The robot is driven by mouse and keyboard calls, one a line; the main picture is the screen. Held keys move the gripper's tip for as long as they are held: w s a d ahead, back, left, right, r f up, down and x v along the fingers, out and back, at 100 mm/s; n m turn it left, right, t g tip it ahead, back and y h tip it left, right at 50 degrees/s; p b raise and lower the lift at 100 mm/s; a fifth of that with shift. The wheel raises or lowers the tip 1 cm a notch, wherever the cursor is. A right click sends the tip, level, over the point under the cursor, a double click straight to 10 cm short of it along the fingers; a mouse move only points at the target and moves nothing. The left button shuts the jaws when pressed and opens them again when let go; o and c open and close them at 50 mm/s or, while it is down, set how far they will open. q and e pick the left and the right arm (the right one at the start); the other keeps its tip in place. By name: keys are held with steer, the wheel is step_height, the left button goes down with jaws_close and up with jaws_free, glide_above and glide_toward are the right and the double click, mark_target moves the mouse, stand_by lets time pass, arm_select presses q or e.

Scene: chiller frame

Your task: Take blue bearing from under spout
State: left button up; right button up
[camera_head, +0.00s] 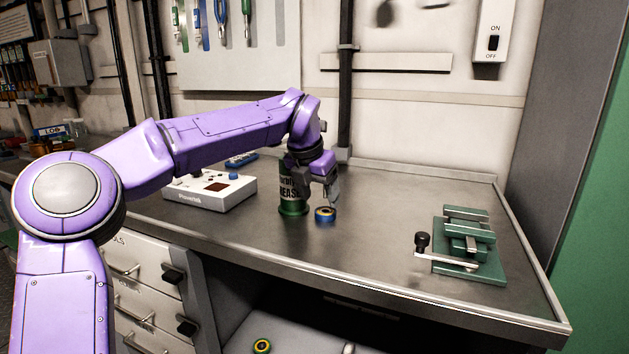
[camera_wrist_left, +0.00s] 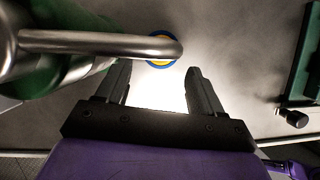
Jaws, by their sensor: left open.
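The blue bearing (camera_head: 325,214), a small ring with a yellow inner part, lies on the metal bench right beside the green grease dispenser (camera_head: 292,205). In the left wrist view the bearing (camera_wrist_left: 161,50) is partly hidden behind the dispenser's metal spout (camera_wrist_left: 100,44), which crosses over it. My left gripper (camera_head: 328,196) points down just above the bearing, close to the dispenser. Its two dark fingers (camera_wrist_left: 158,80) are apart with nothing between them, and the bearing shows beyond their tips. My right gripper is in neither view.
A green vise (camera_head: 470,250) with a black-knobbed handle stands on the bench at the right. A white device (camera_head: 210,192) with a dark display stands left of the dispenser. The bench between dispenser and vise is clear. Another ring (camera_head: 262,346) lies on the lower shelf.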

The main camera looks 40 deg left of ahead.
mark_target(324, 212)
arm_select(q)
steer(key=shift+x, duration=2.25)
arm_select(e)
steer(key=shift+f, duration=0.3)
arm_select(q)
steer(key=shift+d, duration=0.1)
